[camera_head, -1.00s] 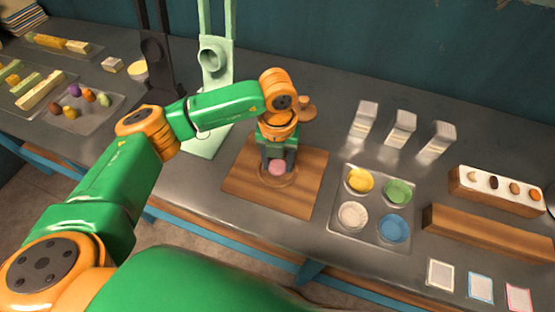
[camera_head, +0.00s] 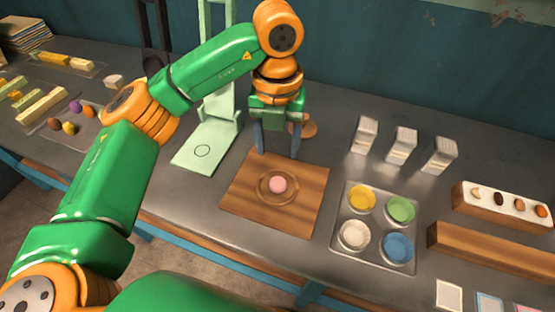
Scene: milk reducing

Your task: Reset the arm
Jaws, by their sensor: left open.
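My left arm comes in from the left, and my left gripper (camera_head: 277,156) hangs fingers-down above the far part of the wooden board (camera_head: 245,205). Its two dark fingers are spread apart with nothing between them. A small pink round piece (camera_head: 277,184) sits on the round plate (camera_head: 276,198) at the middle of the board, just below and in front of the fingertips, apart from them. My right gripper does not show.
A metal tray (camera_head: 374,225) with several coloured cups stands right of the board. Several white cartons (camera_head: 403,146) stand behind it. A pale green stand (camera_head: 203,150) is behind left. A white-topped wooden rack (camera_head: 503,203) and a wooden block (camera_head: 490,250) lie at right.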

